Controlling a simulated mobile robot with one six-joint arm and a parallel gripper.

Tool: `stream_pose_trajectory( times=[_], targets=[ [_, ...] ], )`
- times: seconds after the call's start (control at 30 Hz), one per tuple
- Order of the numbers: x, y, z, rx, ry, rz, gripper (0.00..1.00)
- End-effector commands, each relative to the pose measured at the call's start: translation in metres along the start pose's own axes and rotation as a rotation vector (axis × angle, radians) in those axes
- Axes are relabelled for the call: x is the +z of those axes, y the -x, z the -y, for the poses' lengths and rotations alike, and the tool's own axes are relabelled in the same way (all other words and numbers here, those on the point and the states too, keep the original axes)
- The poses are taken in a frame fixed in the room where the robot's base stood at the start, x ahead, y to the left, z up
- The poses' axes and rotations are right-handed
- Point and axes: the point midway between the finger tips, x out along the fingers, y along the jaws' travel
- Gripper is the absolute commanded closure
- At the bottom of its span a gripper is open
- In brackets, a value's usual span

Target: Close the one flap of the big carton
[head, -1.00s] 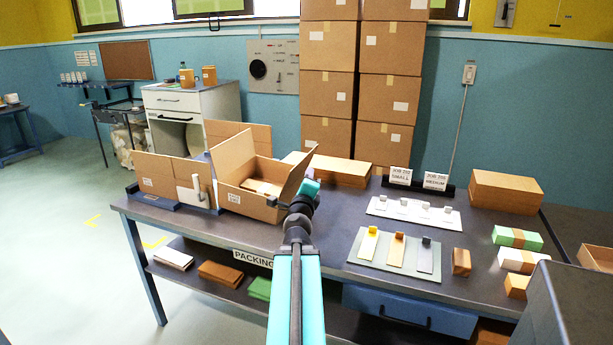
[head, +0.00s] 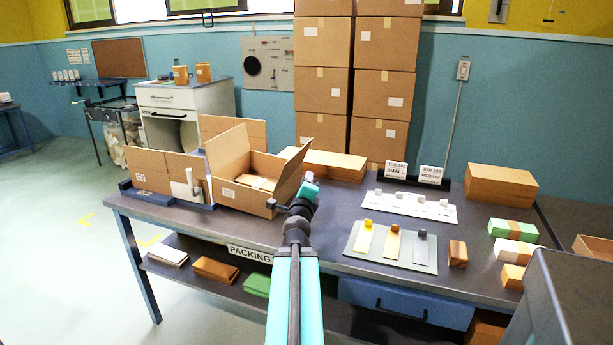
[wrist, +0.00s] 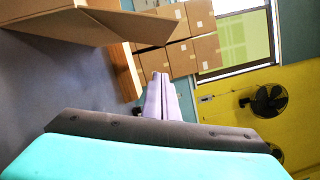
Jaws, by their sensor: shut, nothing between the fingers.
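The big carton (head: 240,195) is a brown open box on the packing bench. One flap (head: 228,150) stands up at its left side, and another flap (head: 290,178) rises from its right side and leans outward. Something flat and brown lies inside. My arm's teal wrist is just right of the right flap in the head view, and the fingers there are not clear to see. In the wrist view my gripper (wrist: 161,78) is shut and empty, with pale fingers pointing away. A brown carton panel (wrist: 130,22) shows at the upper left, apart from the fingertips.
Upright cardboard panels (head: 165,175) stand left of the carton. Flat brown boxes (head: 330,163) lie behind it, before a tall carton stack (head: 355,70). Sample boards (head: 390,245), a brown box (head: 500,185) and small packs (head: 513,230) fill the bench's right side.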

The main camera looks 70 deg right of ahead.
Motion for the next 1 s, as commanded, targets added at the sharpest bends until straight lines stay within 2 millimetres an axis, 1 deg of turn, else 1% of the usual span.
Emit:
stream_pose_trajectory(
  times=[0.53,1.0],
  targets=[
    [0.001,-0.023,0.001,0.001,0.000,0.000,1.00],
    [0.000,-0.064,0.000,0.000,-0.001,0.001,1.00]
  ],
)
